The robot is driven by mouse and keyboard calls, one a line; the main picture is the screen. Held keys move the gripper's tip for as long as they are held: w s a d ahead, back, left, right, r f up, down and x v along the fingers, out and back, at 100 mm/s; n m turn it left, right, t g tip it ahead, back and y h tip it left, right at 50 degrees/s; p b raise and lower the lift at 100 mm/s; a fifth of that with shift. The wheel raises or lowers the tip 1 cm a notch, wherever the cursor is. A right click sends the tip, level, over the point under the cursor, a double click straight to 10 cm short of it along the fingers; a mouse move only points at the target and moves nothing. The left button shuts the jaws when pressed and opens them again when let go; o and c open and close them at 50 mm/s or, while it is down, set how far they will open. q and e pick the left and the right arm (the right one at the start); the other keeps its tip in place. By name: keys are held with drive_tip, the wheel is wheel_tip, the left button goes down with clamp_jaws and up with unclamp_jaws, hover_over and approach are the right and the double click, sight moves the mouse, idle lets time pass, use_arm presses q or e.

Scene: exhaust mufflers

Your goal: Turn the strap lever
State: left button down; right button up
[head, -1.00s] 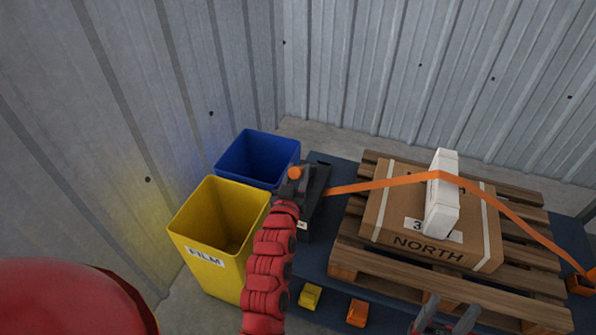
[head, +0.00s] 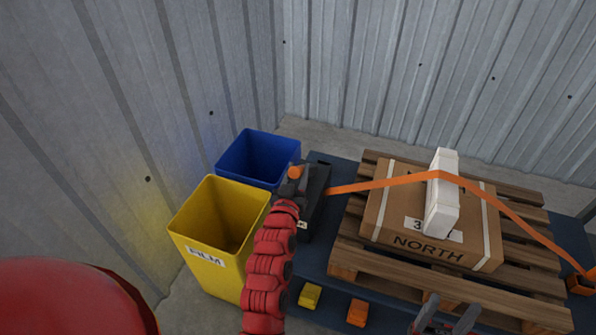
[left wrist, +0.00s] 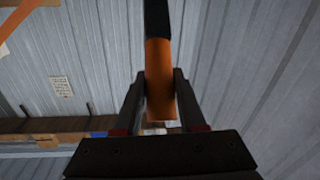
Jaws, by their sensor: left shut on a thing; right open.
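My left gripper (head: 294,180) is at the dark ratchet block (head: 313,190) on the left edge of the blue platform. It is shut on the orange-ended strap lever (head: 295,172). In the left wrist view the lever's orange grip (left wrist: 160,85) sits between the two fingers, with its dark shaft running upward. The orange strap (head: 385,184) runs from the block over the carton to an orange anchor at the right. My right gripper (head: 447,312) is open and empty at the bottom edge, in front of the pallet.
A carton (head: 400,250) marked NORTH lies on a wooden pallet (head: 440,276), with a white corner piece (head: 443,205) under the strap. A yellow bin (head: 215,270) and a blue bin (head: 258,145) stand left. Yellow (head: 310,296) and orange (head: 357,312) blocks lie in front.

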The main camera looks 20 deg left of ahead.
use_arm(q)
drive_tip(key=shift+r, duration=0.1)
idle(0.4)
drive_tip(key=shift+w+r+p, duration=0.25)
drive_tip(key=shift+r+p, duration=0.15)
drive_tip(key=shift+p, duration=0.2)
drive_tip(key=w+r+g+p, duration=0.1)
drive_tip(key=w+g+p, duration=0.1)
drive_tip(key=w+r+g+p, duration=0.1)
drive_tip(key=r+p, duration=0.1)
drive_tip(key=p, duration=0.1)
drive_tip(key=shift+w+r+g, duration=0.2)
drive_tip(key=shift+w+g, duration=0.15)
drive_tip(key=shift+g, duration=0.05)
drive_tip(key=w+m+g, duration=0.1)
drive_tip(key=w+g, duration=0.5)
drive_tip(key=w, duration=0.1)
drive_tip(key=shift+d+r, duration=0.15)
drive_tip(key=shift+r, duration=0.25)
drive_tip(key=shift+w, duration=0.1)
